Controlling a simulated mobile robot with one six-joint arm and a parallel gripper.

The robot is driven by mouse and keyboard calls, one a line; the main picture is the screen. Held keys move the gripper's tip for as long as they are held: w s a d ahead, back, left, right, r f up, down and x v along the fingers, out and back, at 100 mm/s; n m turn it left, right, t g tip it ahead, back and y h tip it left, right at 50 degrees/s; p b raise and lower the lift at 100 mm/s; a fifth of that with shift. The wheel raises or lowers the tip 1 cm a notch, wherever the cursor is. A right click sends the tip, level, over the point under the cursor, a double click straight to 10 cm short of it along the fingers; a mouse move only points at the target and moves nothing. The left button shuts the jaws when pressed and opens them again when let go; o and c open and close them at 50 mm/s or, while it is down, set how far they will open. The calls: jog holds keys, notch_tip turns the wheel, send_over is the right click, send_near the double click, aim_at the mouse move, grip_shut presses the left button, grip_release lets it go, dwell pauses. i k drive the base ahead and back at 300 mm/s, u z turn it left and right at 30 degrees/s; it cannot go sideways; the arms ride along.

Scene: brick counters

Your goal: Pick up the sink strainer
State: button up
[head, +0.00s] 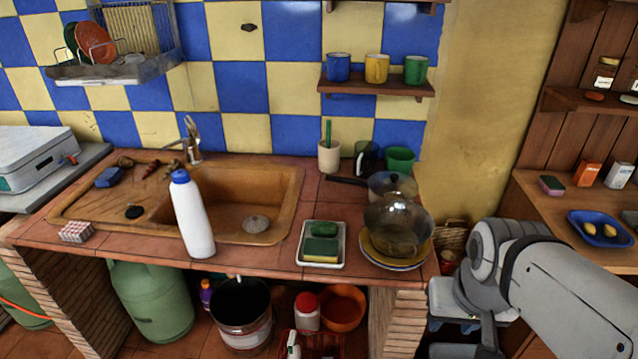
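A round, light grey sink strainer (256,223) lies on the floor of the orange-brown sink basin (275,190), toward its front right. It shows fully, with nothing over it. A small dark round thing (133,211), perhaps a plug, lies on the sink's left part. My grey arm shows at the lower right, beside the counter's right end and well away from the strainer. My gripper's fingers are not in view.
A white bottle with a blue cap (193,215) stands at the sink's front edge, left of the strainer. The faucet (192,138) rises behind. A white tray with sponges (300,259) and stacked plates with a glass bowl (398,225) stand to the right.

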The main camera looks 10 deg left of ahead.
aim_at(255, 218)
jog(key=z, duration=2.6)
jog(key=k, duration=2.15)
jog(key=u, duration=1.75)
jog(key=i, duration=1)
jog(key=u, duration=0.35)
